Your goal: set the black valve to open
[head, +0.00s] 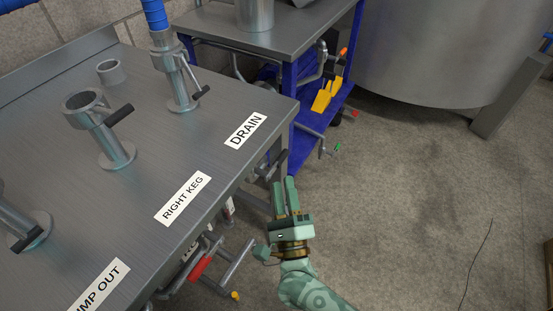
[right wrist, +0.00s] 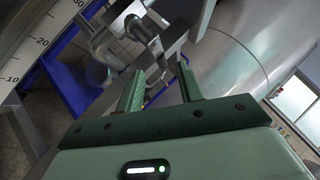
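A valve with a dark, blackish lever (head: 273,165) sticks out below the front edge of the steel table, near the DRAIN label. My right gripper (head: 285,183) is just in front of and below this lever, its fingers pointing up towards it. In the right wrist view the two green fingers (right wrist: 160,87) stand apart with nothing clamped between them. Grey metal valve parts (right wrist: 170,42) and a dark bar lie just beyond the fingertips; contact cannot be told. My left gripper is not in view.
The steel table (head: 60,140) carries several taps with black levers, such as one behind the RIGHT KEG label (head: 183,198). A red lever (head: 200,267) hangs below its edge. A blue-framed trolley (head: 310,115) and a large tank (head: 440,50) stand behind.

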